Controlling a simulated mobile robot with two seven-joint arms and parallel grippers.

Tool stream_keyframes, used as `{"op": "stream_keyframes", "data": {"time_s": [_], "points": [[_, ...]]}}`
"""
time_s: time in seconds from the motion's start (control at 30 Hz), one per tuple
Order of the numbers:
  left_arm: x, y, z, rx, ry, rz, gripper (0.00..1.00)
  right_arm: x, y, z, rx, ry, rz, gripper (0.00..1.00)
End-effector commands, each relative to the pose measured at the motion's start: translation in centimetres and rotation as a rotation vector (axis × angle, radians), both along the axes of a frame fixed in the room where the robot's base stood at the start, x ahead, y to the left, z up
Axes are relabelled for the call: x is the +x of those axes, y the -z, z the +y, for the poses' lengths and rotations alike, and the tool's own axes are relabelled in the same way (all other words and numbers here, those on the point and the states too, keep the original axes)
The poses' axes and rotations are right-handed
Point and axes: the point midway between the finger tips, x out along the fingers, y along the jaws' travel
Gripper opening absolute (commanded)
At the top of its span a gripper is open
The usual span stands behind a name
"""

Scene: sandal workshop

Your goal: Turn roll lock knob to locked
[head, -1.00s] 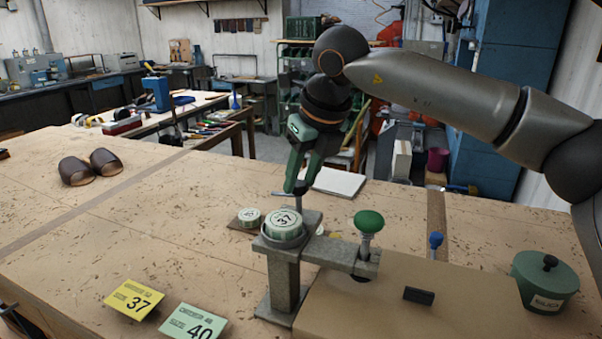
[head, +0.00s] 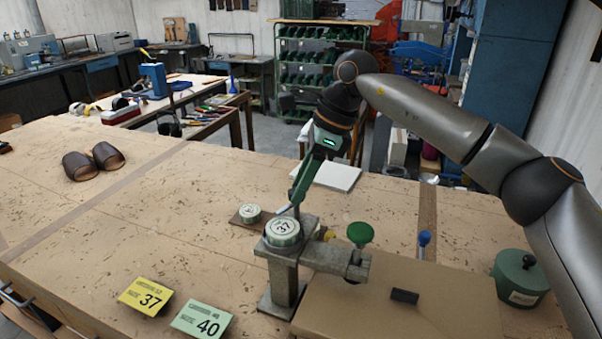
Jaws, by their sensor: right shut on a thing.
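A grey metal fixture (head: 284,275) stands on the bench, with a round disc marked 37 (head: 283,230) on its top. My right gripper (head: 295,203) comes down from above, tilted, at the back of the fixture, just behind the disc. It is shut on a small metal part there, which I take to be the roll lock knob; the fingers mostly hide it and its setting cannot be read. A green knob (head: 360,233) stands on the fixture's side arm, and a blue knob (head: 424,238) stands farther right; both are clear of the gripper. My left gripper is not in view.
A second round disc on a small plate (head: 249,213) lies behind left of the fixture. A yellow card 37 (head: 146,297) and a green card 40 (head: 202,319) lie in front. A green lidded pot (head: 520,282) stands right. The bench's left is mostly clear.

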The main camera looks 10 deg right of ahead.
Motion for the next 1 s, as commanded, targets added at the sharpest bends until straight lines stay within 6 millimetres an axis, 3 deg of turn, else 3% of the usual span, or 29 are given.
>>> {"op": "stream_keyframes", "data": {"time_s": [0.5, 1.0], "points": [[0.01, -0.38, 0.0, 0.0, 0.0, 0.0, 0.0, 0.34, -0.01, 0.03, 0.0, -0.368, -0.001, 0.0], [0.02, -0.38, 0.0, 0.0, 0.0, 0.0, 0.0, 0.38, 0.02, 0.0, -0.002, -0.455, -0.002, 0.0]]}}
